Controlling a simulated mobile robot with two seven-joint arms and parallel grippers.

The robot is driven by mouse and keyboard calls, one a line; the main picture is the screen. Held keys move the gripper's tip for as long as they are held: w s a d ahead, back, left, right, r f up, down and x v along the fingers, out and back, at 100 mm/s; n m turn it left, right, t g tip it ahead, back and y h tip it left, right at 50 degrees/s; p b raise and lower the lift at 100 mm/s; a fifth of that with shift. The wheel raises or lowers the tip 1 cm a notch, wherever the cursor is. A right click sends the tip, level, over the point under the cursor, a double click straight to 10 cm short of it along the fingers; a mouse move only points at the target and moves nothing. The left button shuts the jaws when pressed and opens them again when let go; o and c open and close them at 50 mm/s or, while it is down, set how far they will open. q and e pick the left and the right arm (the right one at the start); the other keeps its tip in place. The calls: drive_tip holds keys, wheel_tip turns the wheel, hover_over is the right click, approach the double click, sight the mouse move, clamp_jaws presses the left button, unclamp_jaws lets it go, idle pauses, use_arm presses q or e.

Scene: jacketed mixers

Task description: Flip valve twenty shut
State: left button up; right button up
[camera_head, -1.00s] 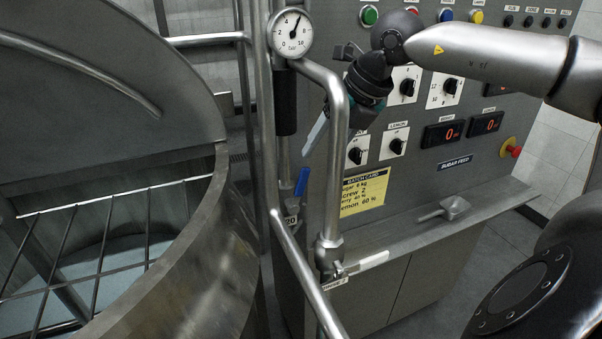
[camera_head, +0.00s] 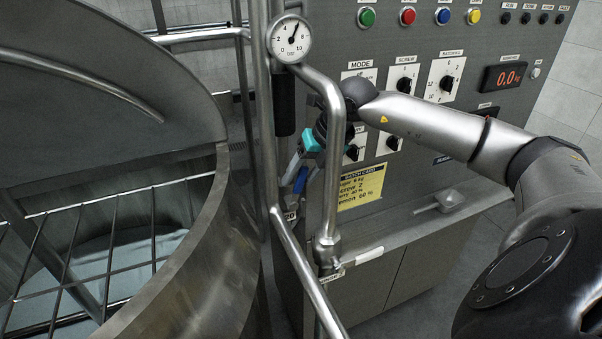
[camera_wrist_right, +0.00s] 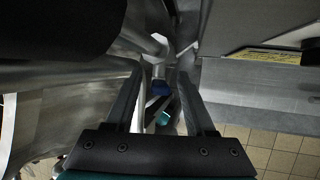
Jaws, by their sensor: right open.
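Valve twenty shows as a blue lever (camera_head: 300,180) on the pipe behind the front bent pipe, above a tag ending in "20" (camera_head: 290,216). The lever slants upward. My right gripper (camera_head: 293,166) reaches down to it from the upper right, partly hidden behind the bent pipe. In the right wrist view the gripper's two fingers are spread, and the blue lever (camera_wrist_right: 160,88) shows between them near the tips. I cannot tell whether a finger touches it. My left gripper is not in view.
A bent steel pipe (camera_head: 335,190) stands just in front of the gripper, with a white-handled valve (camera_head: 368,255) low on it. A gauge (camera_head: 289,38) is above. The mixer rim (camera_head: 215,210) is left; the control panel (camera_head: 430,65) is behind my right arm.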

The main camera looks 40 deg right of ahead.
drive_tip(key=shift+f, duration=0.1)
clamp_jaws()
idle(0.5)
idle(1.0)
